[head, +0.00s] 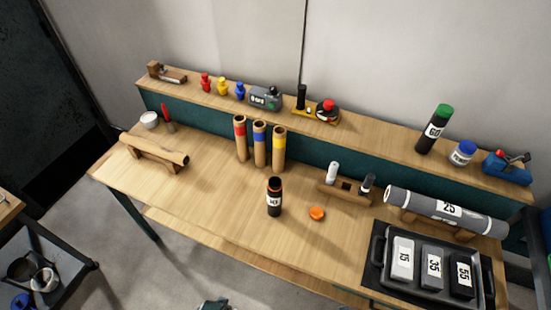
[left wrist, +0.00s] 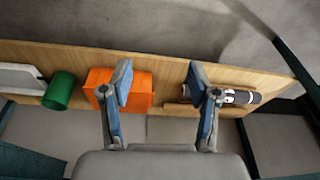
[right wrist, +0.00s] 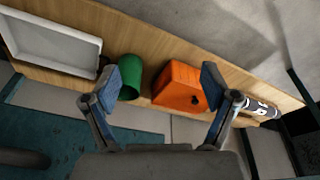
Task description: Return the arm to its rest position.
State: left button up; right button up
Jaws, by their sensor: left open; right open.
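My left gripper (left wrist: 160,88) shows in the left wrist view with its two blue-padded fingers apart and nothing between them. My right gripper (right wrist: 160,90) shows in the right wrist view, also open and empty. Both hang over a wooden shelf, with an orange box (left wrist: 135,92) behind the left fingers and an orange box (right wrist: 180,86) between and beyond the right fingers. In the head view neither arm is clearly seen; only a small grey part (head: 214,304) shows at the bottom edge, and I cannot tell which part it is.
A green cylinder (right wrist: 131,78) and white tray (right wrist: 50,43) lie along the wrist-view shelf.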

pick_arm(q)
jog(key=s+a+f+g, duration=0.1)
jog(key=s+a+f, duration=0.1)
jog(key=s+f, duration=1.8)
notch_tip(320, 180, down, 4)
jog(key=shift+s+f+g, duration=0.1)
jog(key=shift+s+g, duration=0.15)
jog(key=shift+g, duration=0.05)
pick_arm(e)
jog(key=s+d+f, duration=0.2)
jog(key=s+f, duration=0.8)
jog(key=f, duration=0.2)
jog(key=s+d+f+g, duration=0.1)
jog(key=s+d+f, duration=0.1)
jog(key=s+f, duration=0.8)
notch_tip(320, 180, down, 3)
jog(key=shift+s+d+f+g, duration=0.1)
jog(key=shift+s+d+g, duration=0.2)
jog(key=shift+d, duration=0.1)
pick_arm(q)
jog(key=shift+a, duration=0.15)
pick_arm(e)
jog(key=shift+a, duration=0.1)
